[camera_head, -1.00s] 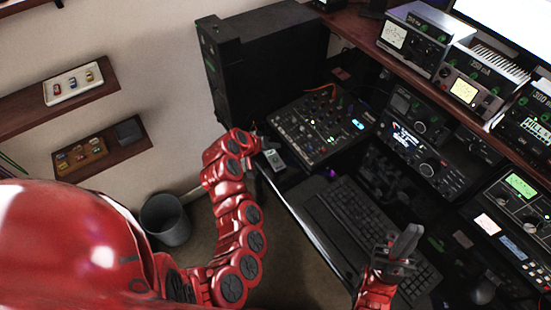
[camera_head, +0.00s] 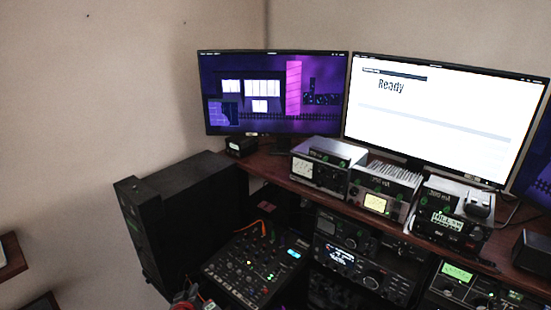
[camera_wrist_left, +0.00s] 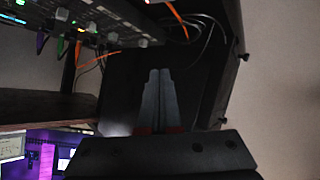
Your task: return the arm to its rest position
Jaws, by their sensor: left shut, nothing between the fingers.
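My left gripper (camera_wrist_left: 160,78) is shut and empty in the left wrist view, its two dark fingers together. In the head view only a small red and grey part of my left arm's end (camera_head: 187,296) shows at the bottom edge, beside the mixer (camera_head: 250,262). The mixer has many knobs and lit buttons. It also shows at the top left of the left wrist view (camera_wrist_left: 85,22), apart from the fingers. Most of my left arm is out of the head view. My right gripper is not in view.
A tall black case (camera_head: 180,220) stands left of the mixer. Orange and black cables (camera_wrist_left: 185,25) hang near the left gripper. Bare wall is at the left.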

